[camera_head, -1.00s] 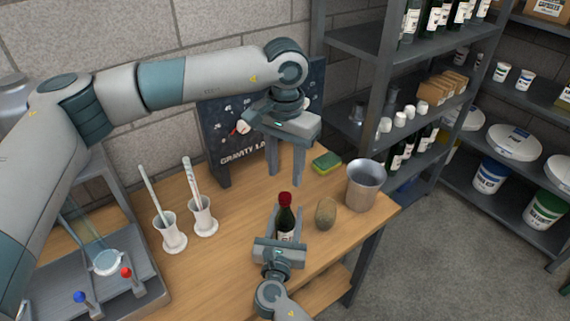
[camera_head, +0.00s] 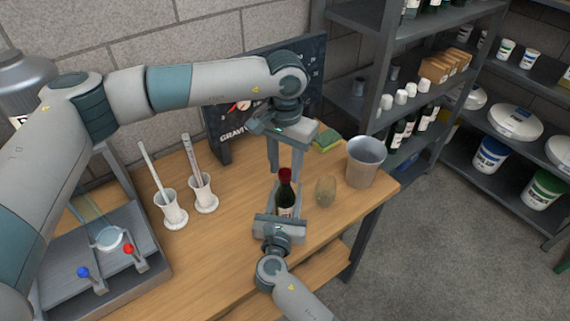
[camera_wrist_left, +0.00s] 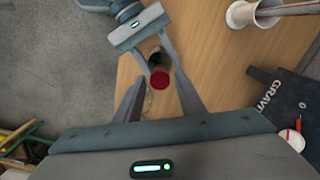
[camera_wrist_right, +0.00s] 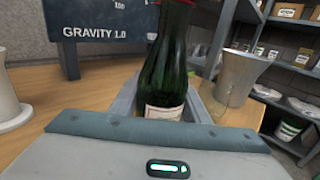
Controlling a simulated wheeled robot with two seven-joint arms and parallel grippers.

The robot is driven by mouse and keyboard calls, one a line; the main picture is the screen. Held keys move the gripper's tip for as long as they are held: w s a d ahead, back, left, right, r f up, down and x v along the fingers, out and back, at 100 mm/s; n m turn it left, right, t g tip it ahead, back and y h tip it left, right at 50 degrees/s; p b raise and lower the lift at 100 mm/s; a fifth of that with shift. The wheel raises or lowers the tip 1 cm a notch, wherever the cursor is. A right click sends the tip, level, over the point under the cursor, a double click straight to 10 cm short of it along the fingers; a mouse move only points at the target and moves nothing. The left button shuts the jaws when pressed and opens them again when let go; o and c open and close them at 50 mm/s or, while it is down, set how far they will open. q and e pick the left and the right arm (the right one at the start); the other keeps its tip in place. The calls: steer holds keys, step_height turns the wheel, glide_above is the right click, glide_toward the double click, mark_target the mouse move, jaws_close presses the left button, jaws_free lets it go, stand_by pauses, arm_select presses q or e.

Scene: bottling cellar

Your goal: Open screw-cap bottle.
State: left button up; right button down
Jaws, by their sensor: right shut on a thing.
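A dark green bottle (camera_head: 286,193) with a red cap (camera_head: 285,174) and a pale label stands upright on the wooden table (camera_head: 240,217). My right gripper (camera_head: 284,205) is shut on the bottle's lower body; the right wrist view shows the green glass (camera_wrist_right: 166,75) between its fingers. My left gripper (camera_head: 285,168) points down just behind and above the cap. Its fingers are spread with a gap between them. In the left wrist view the red cap (camera_wrist_left: 159,79) shows beyond the open fingertips, and nothing is held there.
A greenish, see-through egg-shaped object (camera_head: 325,191) and a metal cup (camera_head: 365,162) stand right of the bottle. Two white holders (camera_head: 203,193) with sticks stand left. A sponge (camera_head: 327,141) lies behind. A lever device (camera_head: 100,262) is at front left.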

arm_select(q)
jaws_close()
